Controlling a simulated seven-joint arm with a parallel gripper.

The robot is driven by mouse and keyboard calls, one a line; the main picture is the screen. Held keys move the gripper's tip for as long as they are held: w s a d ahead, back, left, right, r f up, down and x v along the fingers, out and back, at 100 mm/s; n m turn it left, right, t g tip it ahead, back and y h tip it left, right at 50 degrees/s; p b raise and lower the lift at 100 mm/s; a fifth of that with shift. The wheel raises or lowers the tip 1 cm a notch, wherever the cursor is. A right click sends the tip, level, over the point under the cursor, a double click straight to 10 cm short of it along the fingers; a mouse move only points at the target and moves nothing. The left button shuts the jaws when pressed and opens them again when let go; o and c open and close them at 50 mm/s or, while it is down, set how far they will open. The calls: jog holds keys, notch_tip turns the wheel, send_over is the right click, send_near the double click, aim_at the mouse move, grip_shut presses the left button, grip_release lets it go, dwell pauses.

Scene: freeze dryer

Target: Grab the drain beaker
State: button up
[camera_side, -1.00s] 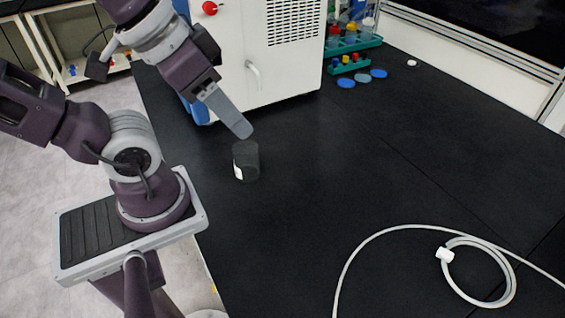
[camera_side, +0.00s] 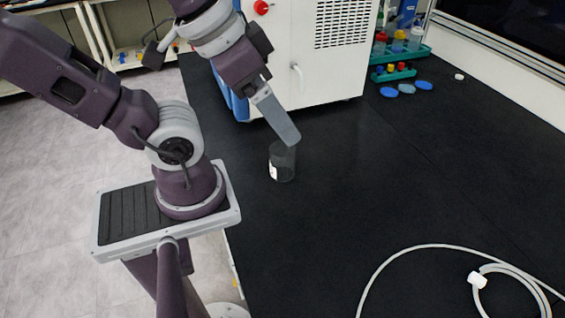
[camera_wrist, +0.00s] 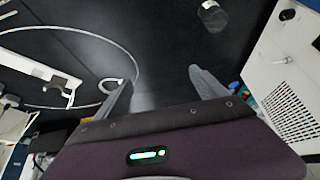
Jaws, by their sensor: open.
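The drain beaker (camera_side: 282,164) is a small clear cylinder with a white label on its left side. It stands upright on the black bench, in front of the white machine. It appears to be the clear thing with a white patch at the top of the wrist view (camera_wrist: 212,16). My gripper (camera_side: 291,139) is just above and slightly right of the beaker's rim in the side view; contact cannot be judged. In the wrist view my gripper (camera_wrist: 160,82) has its two fingers wide apart with nothing between them, and the beaker lies beyond the right finger.
The white machine (camera_side: 318,60) with a pale drain spout (camera_side: 297,78) stands behind the beaker. A teal rack (camera_side: 392,72) with bottles and blue lids (camera_side: 407,89) are at the back right. A coiled white hose (camera_side: 440,247) lies at the front right. The bench's middle is clear.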

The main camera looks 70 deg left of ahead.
aim_at(279, 154)
jog(key=w+a+f+m+g+y, duration=0.2)
jog(key=a+f+m+y, duration=0.3)
jog(key=f, duration=0.4)
jog(key=w+a+f+m+g+y, duration=0.1)
jog(key=w+a+f+m+y, duration=0.2)
jog(key=f+m, duration=0.4)
jog(key=w+a+f+m+g+y, duration=0.2)
jog(key=a+f+m+y, duration=0.4)
jog(key=f, duration=0.7)
jog(key=shift+w+a+f+g+y, duration=0.25)
jog(key=shift+w+a+g+y, duration=0.05)
jog(key=shift+w+a, duration=0.45)
jog(key=x, duration=0.7)
jog(key=shift+w+a+r, duration=0.15)
jog(key=shift+w+r, duration=0.1)
jog(key=shift+w, duration=0.15)
jog(key=c, duration=1.5)
